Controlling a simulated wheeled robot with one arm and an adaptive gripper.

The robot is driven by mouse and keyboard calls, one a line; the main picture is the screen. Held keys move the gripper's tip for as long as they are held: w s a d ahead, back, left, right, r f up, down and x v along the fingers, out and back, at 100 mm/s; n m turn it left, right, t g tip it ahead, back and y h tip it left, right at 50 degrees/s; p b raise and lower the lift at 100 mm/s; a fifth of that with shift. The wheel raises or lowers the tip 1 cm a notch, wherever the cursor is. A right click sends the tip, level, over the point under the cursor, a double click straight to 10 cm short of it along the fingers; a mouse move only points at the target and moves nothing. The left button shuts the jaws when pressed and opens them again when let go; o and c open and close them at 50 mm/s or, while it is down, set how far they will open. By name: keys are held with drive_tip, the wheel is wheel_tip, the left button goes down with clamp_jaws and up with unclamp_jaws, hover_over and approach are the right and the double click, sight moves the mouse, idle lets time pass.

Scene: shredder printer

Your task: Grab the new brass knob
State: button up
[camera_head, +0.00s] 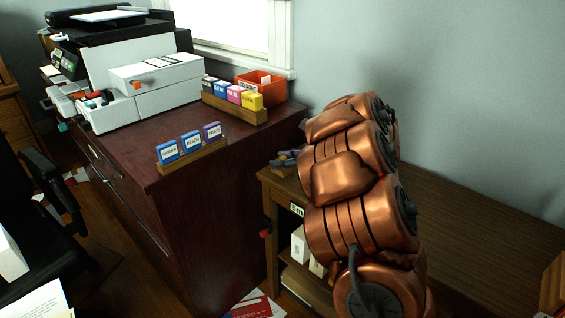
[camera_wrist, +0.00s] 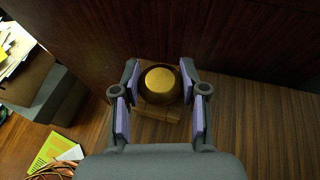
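A round brass knob (camera_wrist: 160,85) sits on a small wooden block (camera_wrist: 157,113) in the wrist view, its gold top facing the camera. My gripper (camera_wrist: 160,82) is spread around it, with one purple-padded finger on each side. Only narrow gaps show between the pads and the knob, and firm contact is not visible. In the head view my gripper (camera_head: 286,160) shows only in part at the far left end of the low wooden table (camera_head: 470,215), behind my copper-coloured arm. The knob cannot be made out there.
A dark red cabinet (camera_head: 215,215) stands right beside the table. It carries a printer (camera_head: 125,60), ink cartridges in a wooden rack (camera_head: 235,108), and labelled blue and purple boxes (camera_head: 190,145). The table's right part is clear. A yellow paper (camera_wrist: 52,150) lies at lower left in the wrist view.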

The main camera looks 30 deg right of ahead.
drive_tip(key=c, duration=0.6)
